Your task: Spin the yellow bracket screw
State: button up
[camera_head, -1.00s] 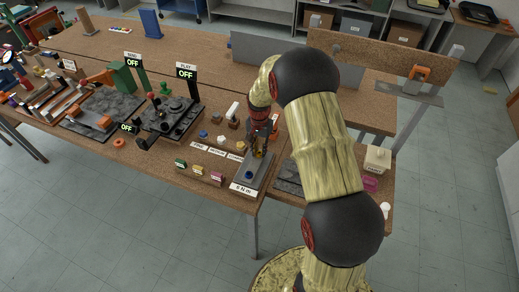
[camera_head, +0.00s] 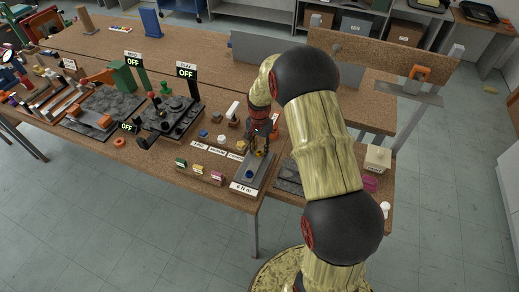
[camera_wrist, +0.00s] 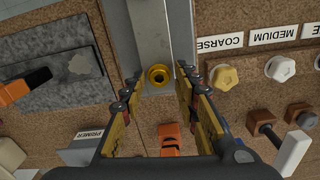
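The yellow bracket screw (camera_wrist: 158,76) is a round gold head with a dark hole in its middle, on a grey metal bracket (camera_wrist: 152,32). In the wrist view it lies between my fingertips, with a gap on each side. My gripper (camera_wrist: 154,80) is open and holds nothing. In the head view my gripper (camera_head: 261,143) points down over the far part of the bracket (camera_head: 262,172), and the yellow screw (camera_head: 258,154) shows small below it. A blue screw (camera_head: 249,174) sits nearer the bracket's front end. The height of my fingertips above the bracket is hard to tell.
A torque label (camera_head: 243,189) stands at the bracket's front. Knobs labelled coarse (camera_wrist: 224,77) and medium (camera_wrist: 280,68) are right of my fingers in the wrist view. A dark slab (camera_wrist: 50,62) lies left. An orange object (camera_wrist: 169,138) shows between my fingers.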

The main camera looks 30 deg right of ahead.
aim_at(260, 153)
jog(key=shift+o, duration=0.4)
notch_tip(260, 153, up, 12)
dwell(0.5)
dwell(0.4)
jog(key=s+a+r+n+t+b, duration=0.1)
jog(key=s+a+r+n, duration=0.3)
jog(key=s, duration=0.5)
jog(key=s+a+r+n+t+b, duration=0.2)
jog(key=s+a+r+n, duration=0.2)
jog(key=s, duration=0.5)
jog(key=s+a+r+n+t+b, duration=0.2)
jog(key=s+a+r+n, duration=0.1)
jog(key=s+a+r, duration=0.4)
jog(key=s+a, duration=0.1)
jog(key=s, duration=0.2)
jog(key=shift+a+n+t, duration=0.3)
jog(key=shift+n, duration=0.1)
